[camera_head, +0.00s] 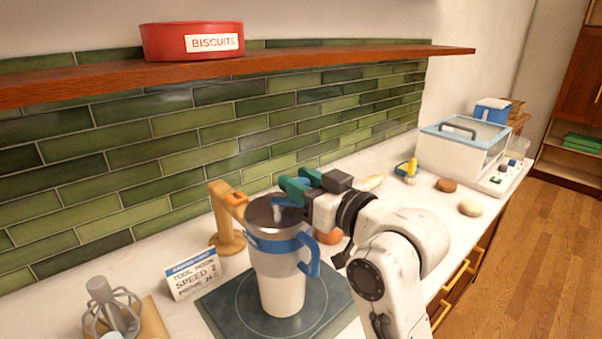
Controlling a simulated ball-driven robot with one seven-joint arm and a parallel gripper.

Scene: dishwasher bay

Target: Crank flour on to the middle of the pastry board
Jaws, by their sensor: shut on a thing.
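A flour sifter (283,288), a pale tapered cup with a blue band and a blue side handle (313,258), stands upright over the dark pastry board (223,312). A pale circle is marked on the board. I cannot tell whether the sifter's base touches the board. My gripper (290,188), with teal fingers, is at the sifter's open top. It is shut on what looks like the crank, but the fingers mostly hide the grip. No flour on the board can be made out.
A wooden stand (226,225) is close left of the sifter. A sign card (194,275) and a whisk attachment (112,308) are further left. A white appliance (462,150) stands at the back right. A shelf (300,60) with a red biscuit tin (165,42) hangs above.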

